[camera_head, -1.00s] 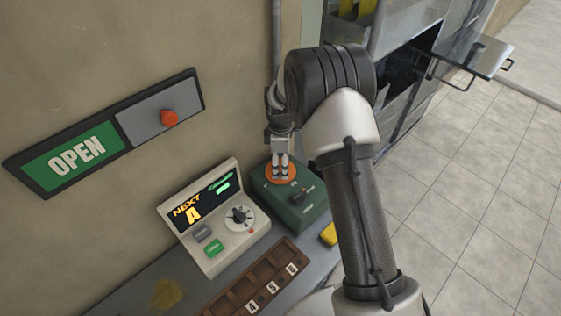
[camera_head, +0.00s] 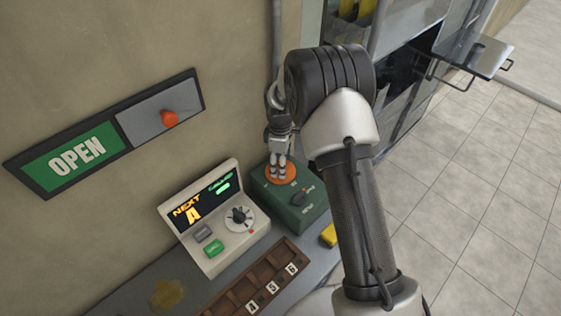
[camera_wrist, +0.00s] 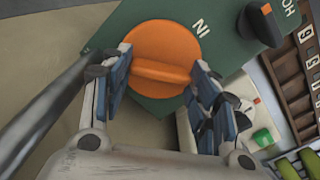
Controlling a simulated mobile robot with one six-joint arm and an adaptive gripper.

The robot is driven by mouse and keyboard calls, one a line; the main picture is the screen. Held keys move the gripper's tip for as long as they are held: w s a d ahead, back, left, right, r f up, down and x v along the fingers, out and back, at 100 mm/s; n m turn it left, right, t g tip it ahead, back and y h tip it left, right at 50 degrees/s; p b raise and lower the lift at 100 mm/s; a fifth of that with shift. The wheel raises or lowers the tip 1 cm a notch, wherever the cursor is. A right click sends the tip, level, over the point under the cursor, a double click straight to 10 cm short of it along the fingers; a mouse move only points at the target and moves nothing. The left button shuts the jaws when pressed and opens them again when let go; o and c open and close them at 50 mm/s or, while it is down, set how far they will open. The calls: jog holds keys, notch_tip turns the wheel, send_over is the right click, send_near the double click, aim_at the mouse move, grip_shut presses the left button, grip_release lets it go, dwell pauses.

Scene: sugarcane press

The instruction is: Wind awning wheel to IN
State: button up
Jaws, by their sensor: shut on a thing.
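The orange awning wheel (camera_wrist: 165,45) is a round disc with a raised grip bar across it, set on a green box (camera_wrist: 205,15). The word IN is printed on the box beside the disc in the wrist view. In the head view the wheel (camera_head: 291,177) sits on the box by the wall, partly covered by my fingers. My gripper (camera_head: 279,170) points down at the wheel and is shut on it. In the wrist view my gripper (camera_wrist: 162,88) has one finger at each end of the grip bar. Whether the wheel's pointer meets IN cannot be told.
A black knob (camera_head: 299,198) is close beside the wheel on the same box. A cream console (camera_head: 225,228) with a dial stands to the left, and a brown slotted tray (camera_head: 255,285) lies in front. The wall with its OPEN sign (camera_head: 77,155) is behind.

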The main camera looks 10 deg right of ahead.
jog(key=m, duration=1.2)
jog(key=shift+m, duration=0.3)
jog(key=m, duration=0.6)
jog(key=shift+p, duration=0.3)
jog(key=m, duration=0.6)
jog(key=shift+m, duration=0.3)
jog(key=o, duration=1.1)
jog(key=shift+c, duration=0.2)
jog(key=shift+r, duration=0.1)
